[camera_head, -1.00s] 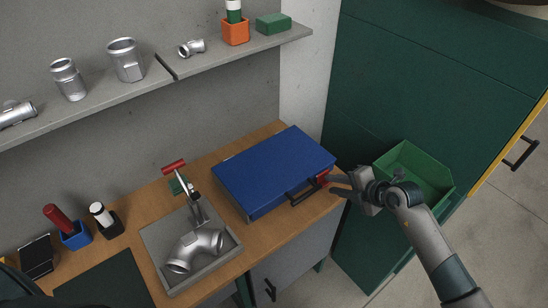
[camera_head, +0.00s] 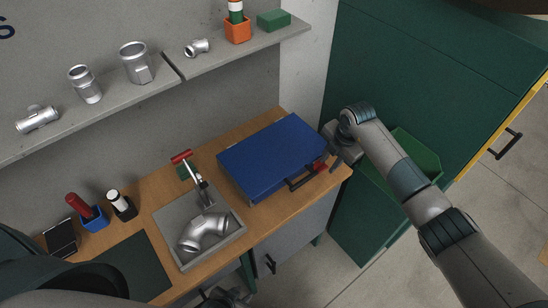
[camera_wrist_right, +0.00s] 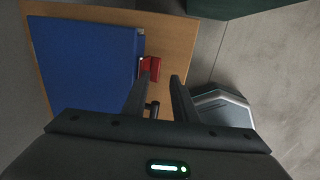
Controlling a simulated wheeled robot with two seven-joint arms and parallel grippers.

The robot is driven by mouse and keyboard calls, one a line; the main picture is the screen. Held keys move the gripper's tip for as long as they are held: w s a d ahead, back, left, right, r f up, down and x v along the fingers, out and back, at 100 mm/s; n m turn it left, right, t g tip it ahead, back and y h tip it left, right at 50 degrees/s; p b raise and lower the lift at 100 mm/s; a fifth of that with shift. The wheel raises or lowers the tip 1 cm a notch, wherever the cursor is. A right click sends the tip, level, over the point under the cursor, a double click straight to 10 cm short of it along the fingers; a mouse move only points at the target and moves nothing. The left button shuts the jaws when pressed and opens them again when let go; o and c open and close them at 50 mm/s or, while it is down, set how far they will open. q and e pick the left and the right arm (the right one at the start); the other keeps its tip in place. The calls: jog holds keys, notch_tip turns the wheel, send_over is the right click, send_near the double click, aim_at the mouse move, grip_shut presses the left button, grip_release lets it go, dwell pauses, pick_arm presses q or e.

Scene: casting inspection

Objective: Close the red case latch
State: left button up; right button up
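The closed blue case (camera_head: 270,158) lies on the wooden worktop. Its red latch (camera_head: 321,167) sticks out from the front edge, near the right end; in the right wrist view the latch (camera_wrist_right: 149,69) projects beyond the case's side over the wood. My right gripper (camera_head: 342,162) is at the case's right front corner, beside the latch. In the wrist view its fingers are apart with nothing between them, and the left fingertip is close to the latch; contact is unclear. My left gripper (camera_head: 224,297) shows only partly at the bottom edge, its fingers unclear.
The case's black handle (camera_head: 301,180) juts from its front. A grey tray (camera_head: 170,225) with a metal pipe elbow (camera_head: 203,231) and a red-handled clamp (camera_head: 190,166) is left of the case. A green bin (camera_head: 420,158) stands right, behind my arm. Castings line the shelf (camera_head: 110,112).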

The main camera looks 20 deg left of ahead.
pick_arm(q)
jog(key=shift+r, duration=0.25)
pick_arm(e)
jog(key=shift+w+a+r+g+h, duration=0.1)
jog(key=shift+a+r+g+h, duration=0.05)
jog(key=shift+r+g+h, duration=0.2)
